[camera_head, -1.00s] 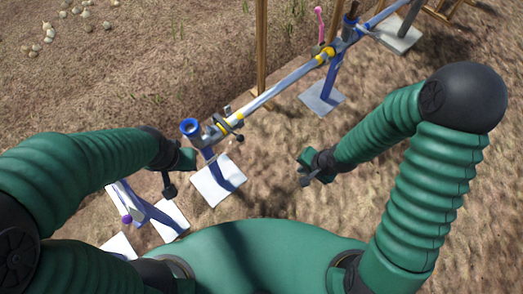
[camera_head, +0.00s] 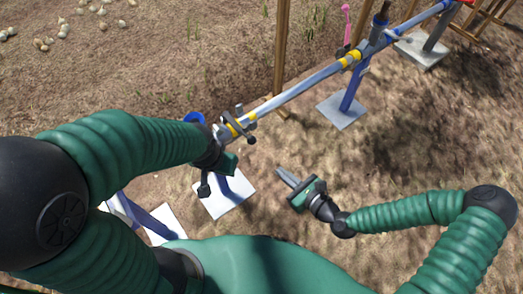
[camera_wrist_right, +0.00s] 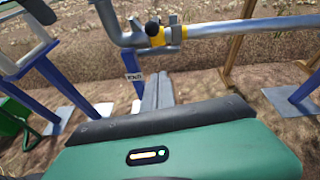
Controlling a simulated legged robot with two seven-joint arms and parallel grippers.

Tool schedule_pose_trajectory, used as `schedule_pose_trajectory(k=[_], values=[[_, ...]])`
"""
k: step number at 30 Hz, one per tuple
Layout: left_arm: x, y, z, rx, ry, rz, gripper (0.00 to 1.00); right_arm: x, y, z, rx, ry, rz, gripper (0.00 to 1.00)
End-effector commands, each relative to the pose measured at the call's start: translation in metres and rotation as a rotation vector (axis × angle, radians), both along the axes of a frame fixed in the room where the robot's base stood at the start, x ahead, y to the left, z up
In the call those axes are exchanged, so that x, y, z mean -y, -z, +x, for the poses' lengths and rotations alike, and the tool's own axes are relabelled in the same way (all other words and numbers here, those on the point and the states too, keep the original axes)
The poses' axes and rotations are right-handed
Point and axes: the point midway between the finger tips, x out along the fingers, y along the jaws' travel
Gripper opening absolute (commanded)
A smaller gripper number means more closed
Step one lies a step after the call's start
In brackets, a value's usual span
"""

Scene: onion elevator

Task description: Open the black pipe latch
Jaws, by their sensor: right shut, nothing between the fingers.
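The silver pipe (camera_head: 305,84) runs diagonally on blue stands in the head view. The dark latch (camera_head: 240,124) sits around its near end beside a yellow band; it also shows at top centre in the right wrist view (camera_wrist_right: 154,28). My right gripper (camera_head: 282,174) is shut and empty, below and to the right of the latch, apart from it. Its fingers (camera_wrist_right: 157,90) point up toward the pipe end in the right wrist view. My left gripper (camera_head: 216,182) is just below the pipe's near end, partly hidden by its own arm; its jaws are unclear.
A blue stand with a white base plate (camera_head: 222,205) is under the near pipe end. Another stand (camera_head: 350,95) with a grey plate and a pink-handled part (camera_head: 346,25) are farther along. Wooden posts (camera_head: 280,50) rise behind the pipe. Dry ground to the right is open.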

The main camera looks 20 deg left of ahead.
Motion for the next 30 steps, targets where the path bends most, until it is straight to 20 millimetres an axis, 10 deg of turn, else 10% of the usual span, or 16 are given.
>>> schedule_pose_trajectory(k=[14,30], values=[[0.000,0.038,0.000,0.000,0.000,0.000,0.00,-0.073,0.036,0.052,0.004,-0.005,-0.002,0.00],[0.000,0.042,0.000,0.000,0.000,0.000,0.00,-0.093,-0.001,0.063,0.000,-0.001,-0.001,0.00]])
